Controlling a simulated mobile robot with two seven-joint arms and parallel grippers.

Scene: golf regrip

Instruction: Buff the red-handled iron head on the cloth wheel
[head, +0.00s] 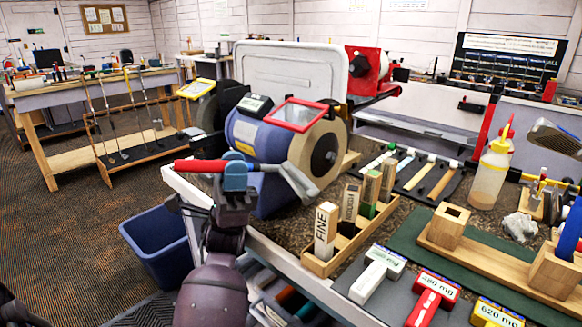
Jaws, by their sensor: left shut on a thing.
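My left gripper (235,178) is shut on the red-handled iron (199,166), with its blue fingertips around the handle. The red handle points left, and the grey iron head (299,182) is at the right end. My right gripper is not in view.
Weight blocks (428,300) lie along the bench front. A blue bin (160,246) stands on the floor at left.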

